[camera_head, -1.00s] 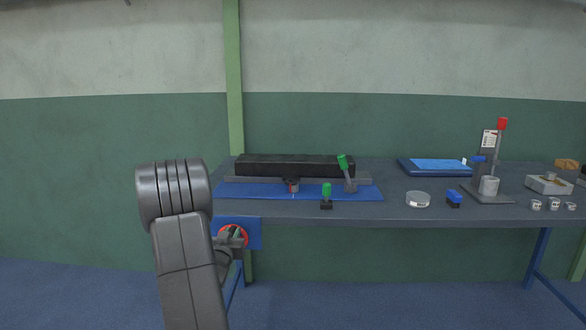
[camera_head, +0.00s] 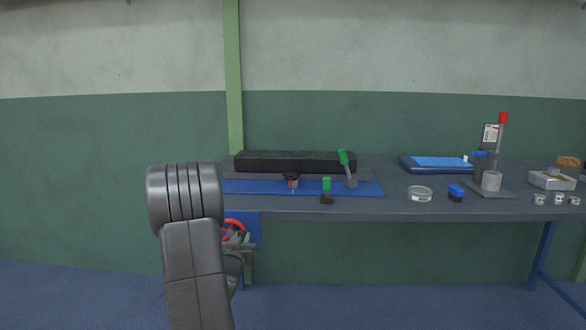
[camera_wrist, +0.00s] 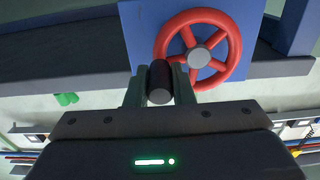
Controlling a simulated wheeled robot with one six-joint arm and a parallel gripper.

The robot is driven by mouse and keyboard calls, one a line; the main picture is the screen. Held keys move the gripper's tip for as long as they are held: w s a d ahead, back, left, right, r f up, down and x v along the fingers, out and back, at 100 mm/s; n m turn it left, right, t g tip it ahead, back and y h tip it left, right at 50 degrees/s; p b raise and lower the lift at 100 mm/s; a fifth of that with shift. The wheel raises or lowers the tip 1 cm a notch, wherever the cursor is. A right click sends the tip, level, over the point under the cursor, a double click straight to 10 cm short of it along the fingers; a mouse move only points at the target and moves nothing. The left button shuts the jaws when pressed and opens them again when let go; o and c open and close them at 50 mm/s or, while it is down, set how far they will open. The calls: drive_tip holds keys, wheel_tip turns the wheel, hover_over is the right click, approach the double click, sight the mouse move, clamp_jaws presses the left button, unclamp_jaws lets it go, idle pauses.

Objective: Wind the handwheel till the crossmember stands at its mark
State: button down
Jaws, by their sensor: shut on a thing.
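The red handwheel (camera_wrist: 198,50) has spokes and a grey hub and sits on a blue plate (camera_wrist: 143,35) under the bench. In the head view the wheel (camera_head: 235,222) is partly hidden by my arm and gripper (camera_head: 238,240). In the wrist view my gripper (camera_wrist: 160,88) is shut on the wheel's dark cylindrical handle (camera_wrist: 160,75), at the rim's lower left. The crossmember, a long black beam (camera_head: 295,161), lies along the back of the bench. A small red pointer (camera_head: 291,184) stands below it, close to a white mark line (camera_head: 293,191) on a blue strip (camera_head: 250,187).
The floor in front is clear.

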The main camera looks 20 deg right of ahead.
drive_tip(key=shift+a, duration=0.1)
drive_tip(key=shift+w+a+f+b, duration=0.1)
drive_tip(key=shift+a+f+b, duration=0.1)
drive_tip(key=shift+f+b, duration=0.95)
drive_tip(key=shift+f, duration=0.1)
drive_tip(key=shift+w+a+f+b, duration=0.2)
drive_tip(key=shift+a+f+b, duration=0.1)
drive_tip(key=shift+a+f, duration=0.15)
drive_tip(key=shift+w+a+f+b, duration=0.2)
drive_tip(key=shift+a+f+b, duration=0.1)
drive_tip(key=shift+a, duration=0.25)
drive_tip(key=shift+a, duration=0.1)
